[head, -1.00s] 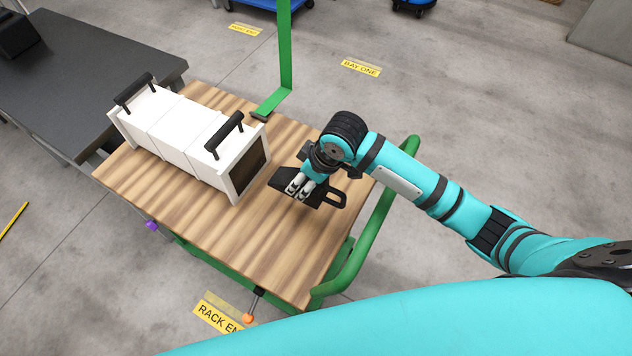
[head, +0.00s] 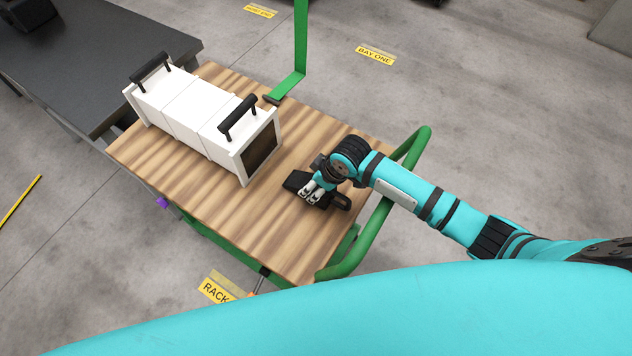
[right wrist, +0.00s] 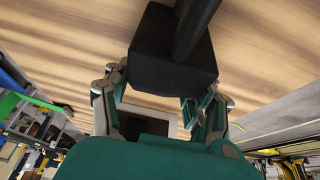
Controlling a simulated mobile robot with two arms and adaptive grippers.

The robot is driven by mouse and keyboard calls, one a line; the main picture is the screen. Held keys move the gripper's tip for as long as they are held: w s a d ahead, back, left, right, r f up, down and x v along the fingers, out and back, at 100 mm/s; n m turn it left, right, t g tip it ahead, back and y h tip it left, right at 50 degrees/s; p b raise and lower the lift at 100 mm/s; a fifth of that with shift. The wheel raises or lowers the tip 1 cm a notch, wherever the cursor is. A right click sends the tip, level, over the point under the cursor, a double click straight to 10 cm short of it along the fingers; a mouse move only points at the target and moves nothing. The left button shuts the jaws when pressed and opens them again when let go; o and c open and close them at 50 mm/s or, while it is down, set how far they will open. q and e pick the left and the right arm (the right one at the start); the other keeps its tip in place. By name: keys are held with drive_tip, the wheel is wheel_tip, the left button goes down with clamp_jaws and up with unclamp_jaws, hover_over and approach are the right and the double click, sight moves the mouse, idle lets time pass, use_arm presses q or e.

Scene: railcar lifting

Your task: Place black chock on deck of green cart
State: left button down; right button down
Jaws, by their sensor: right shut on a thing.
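The black chock (head: 297,181) is in my right gripper (head: 313,194), over the right part of the green cart's wooden deck (head: 265,225). The gripper is shut on it, and its loop handle (head: 343,202) sticks out to the right. The chock is close to the deck; I cannot tell whether it touches. In the right wrist view the chock (right wrist: 172,62) sits between the fingers (right wrist: 160,90), with wood grain behind it. The fingers hide part of the chock in the head view. My left gripper is not in view.
A white box (head: 200,115) with two black handles stands on the deck's left and middle part. A green post (head: 300,45) rises at the back edge, and a green rail (head: 385,215) runs along the right. A dark table (head: 110,65) adjoins at the left.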

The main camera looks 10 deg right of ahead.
drive_tip(key=shift+w, duration=0.1)
drive_tip(key=shift+c, duration=2)
unclamp_jaws()
drive_tip(key=v, duration=1.2)
drive_tip(key=shift+d, duration=0.1)
